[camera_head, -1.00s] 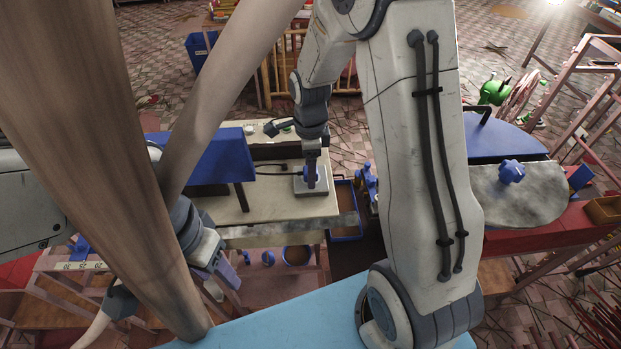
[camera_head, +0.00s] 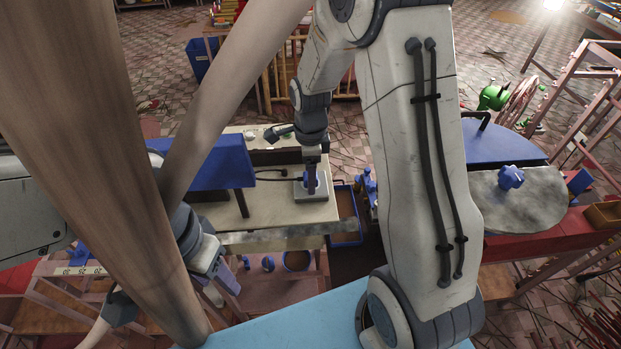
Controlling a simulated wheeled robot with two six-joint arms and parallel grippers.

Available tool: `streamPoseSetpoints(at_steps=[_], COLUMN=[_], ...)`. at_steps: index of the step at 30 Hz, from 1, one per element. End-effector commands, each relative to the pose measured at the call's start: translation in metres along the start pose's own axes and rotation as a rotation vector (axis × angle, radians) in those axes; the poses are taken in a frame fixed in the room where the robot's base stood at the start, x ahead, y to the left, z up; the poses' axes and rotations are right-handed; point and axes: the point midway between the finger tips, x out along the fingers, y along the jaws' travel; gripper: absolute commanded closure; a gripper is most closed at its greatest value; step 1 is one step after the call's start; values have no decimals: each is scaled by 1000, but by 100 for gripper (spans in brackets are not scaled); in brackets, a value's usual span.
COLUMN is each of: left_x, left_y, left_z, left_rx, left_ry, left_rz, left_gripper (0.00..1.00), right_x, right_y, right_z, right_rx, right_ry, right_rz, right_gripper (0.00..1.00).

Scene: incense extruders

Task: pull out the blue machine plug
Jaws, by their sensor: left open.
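A small grey socket box (camera_head: 311,194) sits on the cream bench top, with a blue piece, likely the blue machine plug (camera_head: 311,186), upright on it. A dark cable (camera_head: 270,180) runs to it from the left. My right gripper (camera_head: 311,176) points straight down at the plug and overlaps it. I cannot tell whether its fingers are closed around it. My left gripper (camera_head: 226,277) is open and empty at lower left, below the bench's front edge and well away from the plug. Wooden poles partly hide the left arm.
A blue machine (camera_head: 215,165) stands on the bench left of the socket. A blue tray (camera_head: 347,212) is beside the bench's right end. A round grey plate with a blue knob (camera_head: 511,177) is at right. A light blue surface (camera_head: 290,320) fills the near bottom.

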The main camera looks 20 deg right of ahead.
Motion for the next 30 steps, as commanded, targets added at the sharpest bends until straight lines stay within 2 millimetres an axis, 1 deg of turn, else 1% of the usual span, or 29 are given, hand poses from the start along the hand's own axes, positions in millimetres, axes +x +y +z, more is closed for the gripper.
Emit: streamPoseSetpoints(at_steps=[14, 17, 18, 20, 21, 30], left_x=[-2, -2, -2, -2, -2, -5], left_y=[0, 0, 0, 0, 0, 0], left_z=[0, 0, 0, 0, 0, 0], left_rx=[0, 0, 0, 0, 0, 0], left_ry=[0, 0, 0, 0, 0, 0], left_rz=[0, 0, 0, 0, 0, 0], left_gripper=[50, 50, 50, 50, 50, 50], right_x=[0, 0, 0, 0, 0, -4], right_y=[0, 0, 0, 0, 0, 0], right_z=[0, 0, 0, 0, 0, 0], right_rx=[0, 0, 0, 0, 0, 0], right_ry=[0, 0, 0, 0, 0, 0], right_rz=[0, 0, 0, 0, 0, -1], right_gripper=[25, 59, 75, 98, 100, 100])
